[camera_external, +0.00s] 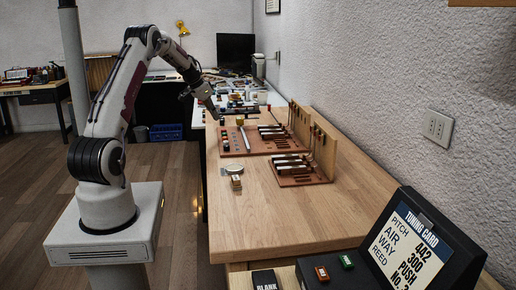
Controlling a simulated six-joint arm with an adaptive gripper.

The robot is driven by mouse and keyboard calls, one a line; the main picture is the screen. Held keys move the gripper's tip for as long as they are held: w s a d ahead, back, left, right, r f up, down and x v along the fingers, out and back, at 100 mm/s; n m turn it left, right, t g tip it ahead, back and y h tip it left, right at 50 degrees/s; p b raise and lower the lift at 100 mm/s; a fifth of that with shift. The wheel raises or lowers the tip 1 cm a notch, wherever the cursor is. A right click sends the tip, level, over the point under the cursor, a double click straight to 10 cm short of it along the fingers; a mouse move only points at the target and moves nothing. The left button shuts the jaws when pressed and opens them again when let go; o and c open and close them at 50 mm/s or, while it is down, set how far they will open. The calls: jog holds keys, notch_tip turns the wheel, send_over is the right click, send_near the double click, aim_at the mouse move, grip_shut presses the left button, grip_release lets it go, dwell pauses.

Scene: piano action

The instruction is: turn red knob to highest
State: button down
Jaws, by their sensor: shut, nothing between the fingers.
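My gripper (213,111) is shut and empty. I cannot pick out a red knob for certain at this size; the small parts near my gripper are too small to tell apart.
A smaller board (300,181) with dark-topped pieces stands nearer on the wooden bench (270,220). A wall bounds the right; the bench's front middle is clear.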

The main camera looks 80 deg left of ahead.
aim_at(219, 136)
jog(key=shift+w+d+r, duration=0.25)
jog(key=shift+d, duration=0.15)
jog(key=shift+w+d+r, duration=0.2)
jog(key=shift+d, duration=0.2)
jog(key=shift+f, duration=0.15)
jog(key=shift+f, duration=3.35)
jog(key=shift+w+a, duration=0.3)
jog(key=shift+a, duration=0.05)
jog(key=shift+s+a+f, duration=0.1)
jog(key=shift+s+a, duration=0.35)
jog(key=shift+a, duration=0.15)
jog(key=shift+s+d, duration=0.1)
jog(key=shift+s, duration=0.25)
jog(key=shift+r, duration=0.2)
